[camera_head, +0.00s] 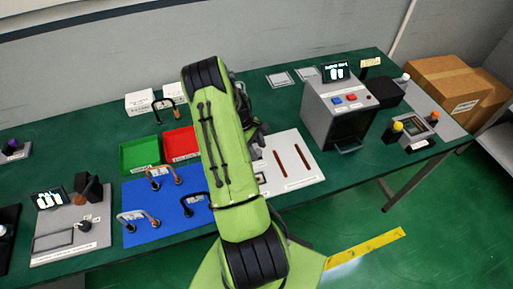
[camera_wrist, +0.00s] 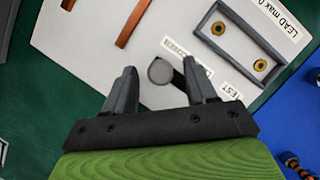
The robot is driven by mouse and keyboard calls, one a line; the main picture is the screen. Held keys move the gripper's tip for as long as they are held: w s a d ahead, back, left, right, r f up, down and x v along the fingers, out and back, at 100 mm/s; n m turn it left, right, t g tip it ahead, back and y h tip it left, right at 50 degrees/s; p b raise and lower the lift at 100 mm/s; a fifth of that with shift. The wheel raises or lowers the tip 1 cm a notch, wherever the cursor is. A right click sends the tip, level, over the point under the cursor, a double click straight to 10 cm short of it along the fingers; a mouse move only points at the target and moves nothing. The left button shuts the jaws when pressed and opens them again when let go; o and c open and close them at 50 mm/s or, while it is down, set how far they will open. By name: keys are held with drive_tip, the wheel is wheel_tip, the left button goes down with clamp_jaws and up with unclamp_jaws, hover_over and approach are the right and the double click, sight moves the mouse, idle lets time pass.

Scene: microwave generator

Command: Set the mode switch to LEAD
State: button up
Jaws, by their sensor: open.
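In the wrist view my gripper (camera_wrist: 163,80) is open, with its two dark fingers apart. A small grey round-topped knob (camera_wrist: 159,71) shows between the fingertips, with a dark part beside it; it looks like the mode switch. I cannot tell whether either finger touches it. A small label (camera_wrist: 173,46) lies above it and a TEST label (camera_wrist: 232,94) to its right. The knob is on a white panel (camera_wrist: 85,35). In the head view this panel (camera_head: 307,172) is right of my arm, which hides the switch and most of my gripper.
A LEAD max label (camera_wrist: 284,17) lies beside a grey rectangular frame (camera_wrist: 218,50) with brass contacts. A blue mat (camera_head: 140,192) with cable leads is left of my arm, near green (camera_head: 140,152) and red (camera_head: 180,143) trays. A grey microwave unit (camera_head: 320,113) stands right.

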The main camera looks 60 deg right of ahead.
drive_tip(key=shift+f, duration=0.15)
clamp_jaws()
drive_tip(key=w+a, duration=0.3)
drive_tip(key=shift+w+a, duration=0.3)
unclamp_jaws()
idle(0.4)
drive_tip(key=v, duration=1.6)
drive_tip(key=shift+s, duration=0.15)
